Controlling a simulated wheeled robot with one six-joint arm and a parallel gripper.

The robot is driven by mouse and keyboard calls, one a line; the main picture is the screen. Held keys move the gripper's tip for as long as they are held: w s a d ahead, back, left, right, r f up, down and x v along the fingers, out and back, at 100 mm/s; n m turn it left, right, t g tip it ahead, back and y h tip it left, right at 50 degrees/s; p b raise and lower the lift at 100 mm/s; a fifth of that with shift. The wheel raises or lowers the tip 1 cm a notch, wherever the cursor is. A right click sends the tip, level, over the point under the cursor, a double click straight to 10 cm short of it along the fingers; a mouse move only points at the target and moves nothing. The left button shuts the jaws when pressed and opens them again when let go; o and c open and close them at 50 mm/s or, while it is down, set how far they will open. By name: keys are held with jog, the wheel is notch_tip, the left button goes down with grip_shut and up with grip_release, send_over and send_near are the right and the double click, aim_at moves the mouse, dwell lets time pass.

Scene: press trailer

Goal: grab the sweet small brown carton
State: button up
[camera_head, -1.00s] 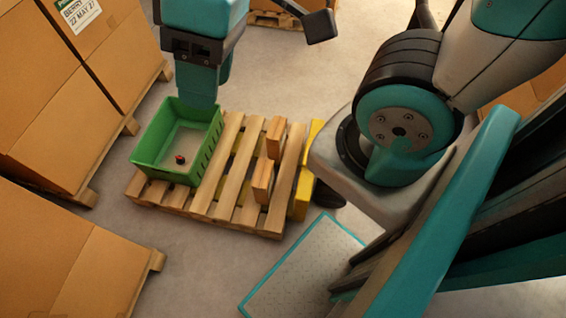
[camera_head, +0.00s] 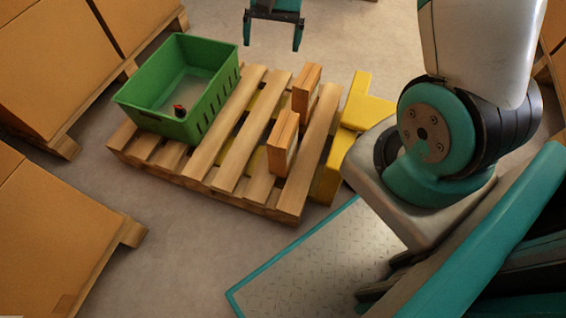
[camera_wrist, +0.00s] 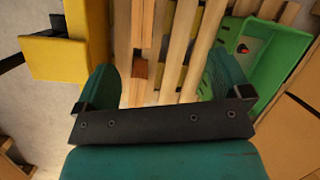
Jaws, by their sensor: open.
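Two narrow brown box-like pieces stand upright on the slatted wooden pallet (camera_head: 226,152), a near one (camera_head: 283,143) and a far one (camera_head: 306,88). Either could be the small brown carton; I cannot read any label telling which is sweet. My gripper (camera_head: 273,42) is open and empty, in the air near the pallet's far side in the head view, apart from both pieces. In the wrist view my gripper (camera_wrist: 160,82) has its fingers spread over the pallet slats, with a brown piece (camera_wrist: 140,69) seen between them, partly hidden.
A green crate (camera_head: 207,102) sits on the pallet's left end, with a small dark and red thing (camera_head: 180,110) inside. A yellow structure (camera_head: 368,103) lies along the right side. Large cartons (camera_head: 52,62) on pallets stand at the left.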

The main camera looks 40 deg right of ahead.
aim_at(284, 127)
jog(key=w+d+f+m+b, duration=0.1)
jog(key=d+f+m+b, duration=0.15)
jog(key=f, duration=0.55)
jog(key=d+f+m+b, duration=0.1)
jog(key=d+f+b, duration=0.25)
jog(key=f, duration=0.45)
jog(key=shift+g, duration=0.4)
jog(key=b+x, duration=0.2)
jog(key=x, duration=0.1)
jog(key=b+x, duration=0.2)
jog(key=x, duration=0.2)
jog(key=b+x, duration=0.2)
jog(key=x, duration=0.2)
jog(key=shift+w+a+b, duration=0.2)
jog(key=shift+a+b, duration=0.1)
jog(key=shift+b, duration=0.1)
jog(key=b+x, duration=0.1)
jog(key=x, duration=0.1)
jog(key=b+x, duration=0.1)
jog(key=b, duration=0.1)
jog(key=b+x, duration=0.1)
jog(key=x, duration=0.1)
jog(key=shift+s+a+f+b, duration=0.2)
jog(key=shift+s+f+b, duration=0.05)
jog(key=shift+s+b, duration=0.15)
jog(key=shift+r, duration=0.1)
jog(key=shift+p, duration=0.3)
jog(key=shift+c, duration=0.4)
grip_shut()
